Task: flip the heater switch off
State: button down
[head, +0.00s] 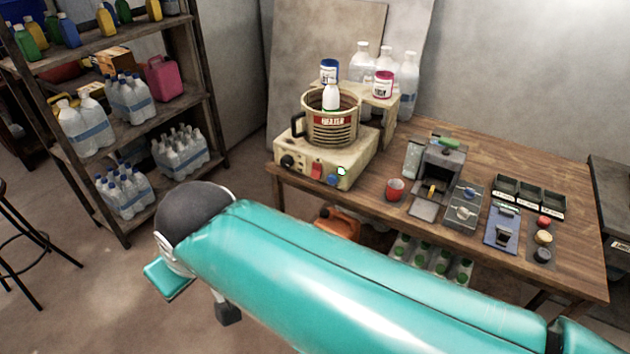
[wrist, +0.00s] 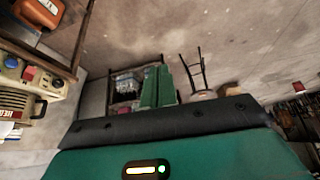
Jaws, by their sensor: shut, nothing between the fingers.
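The heater (head: 350,180) is a cream box on the left end of the wooden table. Its front carries a black knob (head: 287,160), a red switch (head: 317,170), a blue knob (head: 332,180) and a small bright green light (head: 341,171). The switch's tilt is too small to read. In the wrist view the red switch (wrist: 29,73) shows upside down at the left edge. My gripper (wrist: 157,72) has its two green fingers shut together and empty, pointing away from the heater. It is well apart from the switch. In the head view my arm hides most of the gripper.
A ribbed vat (head: 330,125) holding a white bottle stands on the heater. A red cup (head: 395,188) and small devices stand to the right. A bottle shelf (head: 100,150) is at left, a stool (head: 25,235) beside it. An orange can (head: 338,222) is under the table.

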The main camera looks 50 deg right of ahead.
aim_at(316, 171)
jog(key=w+d+f+n+t+h, duration=0.1)
jog(key=w+d+f+h, duration=0.1)
jog(key=w+d, duration=0.35)
jog(key=w+d+f+t+h, duration=0.1)
jog(key=w+d+f, duration=0.15)
jog(key=d, duration=0.55)
jog(key=w+d+f+n+t+h, duration=0.1)
jog(key=w+d+f+h, duration=0.15)
jog(key=d, duration=0.45)
jog(key=s+d+f+n+t+h, duration=0.1)
jog(key=s+d+f+n, duration=0.1)
jog(key=d+f, duration=0.3)
jog(key=s+d+f+n+t+h, duration=0.1)
jog(key=s+d+f, duration=0.3)
jog(key=d, duration=0.9)
jog(key=shift+s+d+f+n+t+h, duration=0.15)
jog(key=shift+d+f+n+t+h, duration=0.25)
jog(key=shift+f+n, duration=0.35)
jog(key=x, duration=0.4)
jog(key=s+d+x, duration=0.1)
jog(key=x, duration=0.7)
jog(key=shift+d+f, duration=0.55)
jog(key=shift+d, duration=0.05)
